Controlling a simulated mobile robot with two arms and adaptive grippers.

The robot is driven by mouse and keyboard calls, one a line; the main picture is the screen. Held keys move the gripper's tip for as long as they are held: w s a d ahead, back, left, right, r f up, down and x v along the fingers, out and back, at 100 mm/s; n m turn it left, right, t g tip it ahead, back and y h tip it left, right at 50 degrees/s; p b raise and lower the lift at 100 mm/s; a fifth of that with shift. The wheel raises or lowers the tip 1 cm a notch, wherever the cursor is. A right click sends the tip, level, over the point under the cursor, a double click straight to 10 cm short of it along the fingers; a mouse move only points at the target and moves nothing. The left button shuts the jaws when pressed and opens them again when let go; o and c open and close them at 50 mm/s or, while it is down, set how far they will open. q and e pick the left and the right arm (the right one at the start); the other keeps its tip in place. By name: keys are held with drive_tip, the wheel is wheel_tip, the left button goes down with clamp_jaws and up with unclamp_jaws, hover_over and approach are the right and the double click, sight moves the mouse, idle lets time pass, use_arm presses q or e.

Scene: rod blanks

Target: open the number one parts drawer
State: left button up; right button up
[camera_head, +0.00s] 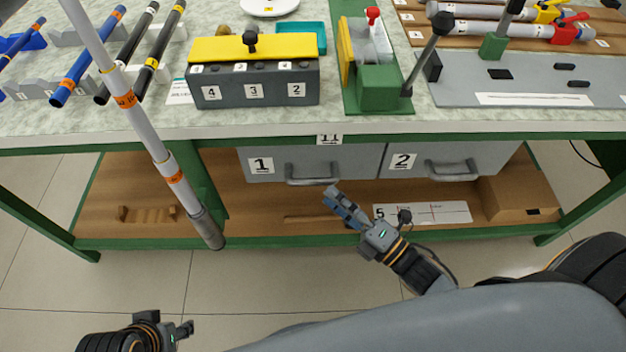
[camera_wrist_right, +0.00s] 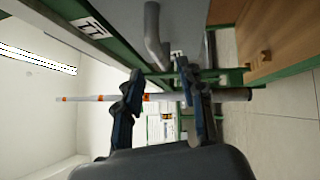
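The number one drawer (camera_head: 268,165) is a grey front with a "1" label, hanging under the bench top. It looks closed, level with the drawer beside it. Its grey bar handle (camera_head: 314,180) also shows in the right wrist view (camera_wrist_right: 153,38), just ahead of the fingertips. My right gripper (camera_head: 333,196) is below and slightly right of the handle, apart from it. In the wrist view its two fingers (camera_wrist_right: 159,72) are spread with nothing between them. My left gripper (camera_head: 184,330) is low at the left, far from the drawer; its fingers are too small to judge.
The number two drawer (camera_head: 450,160) with its own handle is to the right. A long grey pole with orange bands (camera_head: 150,140) slants across the left. A brown lower shelf (camera_head: 255,205) holds a white sheet (camera_head: 440,212) and a cardboard-coloured box (camera_head: 517,195). The bench top is crowded.

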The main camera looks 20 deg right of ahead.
sight(313, 179)
drive_tip(key=x, duration=0.7)
drive_tip(key=shift+d, duration=0.1)
drive_tip(key=shift+f, duration=0.1)
clamp_jaws()
